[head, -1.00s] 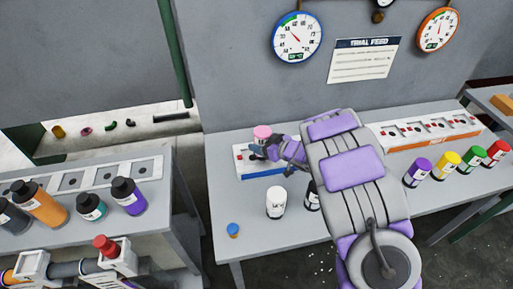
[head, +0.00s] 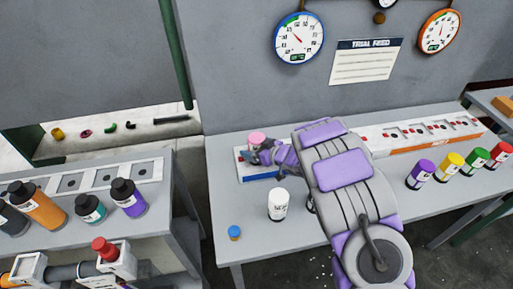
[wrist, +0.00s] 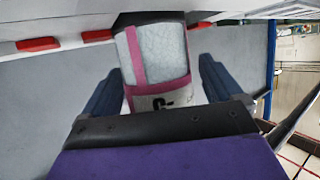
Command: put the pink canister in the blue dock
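The pink canister (head: 257,138) shows its pink lid at the blue dock, on the left end of the bench. In the wrist view the pink canister (wrist: 158,58) has a white and pink body and a dark far end. The blue dock (head: 270,173) is a low white box with a blue front; I cannot tell whether the canister is fully seated. My gripper (head: 262,156) is at the canister's side. In the wrist view its dark blue fingers (wrist: 160,75) stand on either side of the canister, with narrow gaps. The gripper looks open around it.
A white canister (head: 278,205) and a small blue cap (head: 235,232) stand in front of the dock. Purple (head: 420,174), yellow, green and red canisters stand at the right. A longer orange-fronted dock (head: 430,143) lies behind them. A side bench with bottles is at the left.

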